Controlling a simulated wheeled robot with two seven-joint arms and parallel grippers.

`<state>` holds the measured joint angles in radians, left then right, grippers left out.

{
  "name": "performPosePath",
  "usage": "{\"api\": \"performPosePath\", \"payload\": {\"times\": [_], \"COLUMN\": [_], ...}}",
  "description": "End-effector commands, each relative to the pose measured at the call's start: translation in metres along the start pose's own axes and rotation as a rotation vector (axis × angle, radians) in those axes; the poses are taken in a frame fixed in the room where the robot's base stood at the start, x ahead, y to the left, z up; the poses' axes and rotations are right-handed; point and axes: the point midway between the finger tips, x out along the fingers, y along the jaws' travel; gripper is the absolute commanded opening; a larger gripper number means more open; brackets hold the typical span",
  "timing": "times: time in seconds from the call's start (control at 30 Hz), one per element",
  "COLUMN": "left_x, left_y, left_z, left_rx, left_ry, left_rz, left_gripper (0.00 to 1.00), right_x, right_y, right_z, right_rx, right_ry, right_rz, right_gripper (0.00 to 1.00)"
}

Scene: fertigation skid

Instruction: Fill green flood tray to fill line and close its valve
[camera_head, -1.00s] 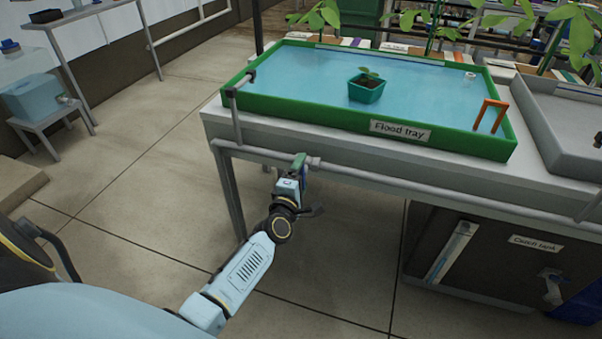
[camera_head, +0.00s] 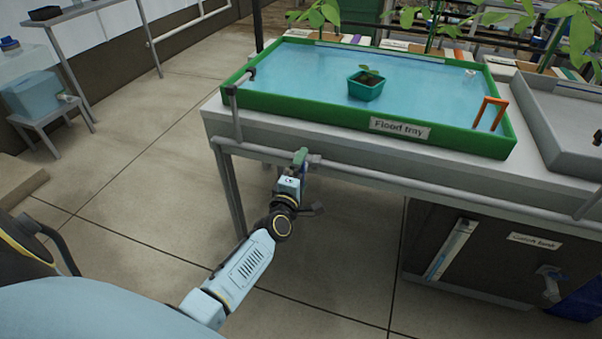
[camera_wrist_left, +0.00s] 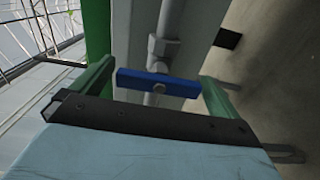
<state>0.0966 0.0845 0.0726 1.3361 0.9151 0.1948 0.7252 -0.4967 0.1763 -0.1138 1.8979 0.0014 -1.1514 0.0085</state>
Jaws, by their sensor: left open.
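The green flood tray (camera_head: 330,113), labelled "Flood tray", holds a broad sheet of blue water below its rim. A fill line cannot be made out. A grey pipe (camera_head: 400,178) runs along the bench front below it. My left gripper (camera_head: 300,160) is at this pipe, under the tray's left part. In the left wrist view, the blue valve handle (camera_wrist_left: 158,84) lies crosswise to the pipe (camera_wrist_left: 166,40). My left gripper's green fingers (camera_wrist_left: 158,80) are open, one on each side of the handle, with gaps visible. My right gripper is not in view.
A teal pot with a seedling (camera_head: 366,85) stands in the tray. An orange arch (camera_head: 490,114) is at its front right wall. A grey tray (camera_head: 570,120) is to the right. A dark catch tank (camera_head: 490,262) sits below the bench. Open floor lies left.

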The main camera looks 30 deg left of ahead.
Motion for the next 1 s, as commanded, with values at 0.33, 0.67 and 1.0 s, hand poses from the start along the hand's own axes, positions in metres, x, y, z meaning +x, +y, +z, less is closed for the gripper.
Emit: {"api": "performPosePath", "payload": {"times": [0.33, 0.67, 1.0], "left_x": [-0.034, -0.105, -0.134], "left_y": [0.001, 0.001, 0.0], "left_z": [0.0, 0.0, 0.0], "left_rx": [-0.001, 0.001, 0.0], "left_ry": [0.0, -0.001, 0.0], "left_rz": [-0.003, -0.003, 0.0], "left_gripper": [1.0, 1.0, 1.0], "right_x": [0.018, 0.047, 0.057], "right_y": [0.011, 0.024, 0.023], "right_z": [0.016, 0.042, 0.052], "right_rx": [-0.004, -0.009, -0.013], "right_ry": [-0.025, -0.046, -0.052], "right_rz": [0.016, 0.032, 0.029], "right_gripper": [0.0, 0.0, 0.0]}}
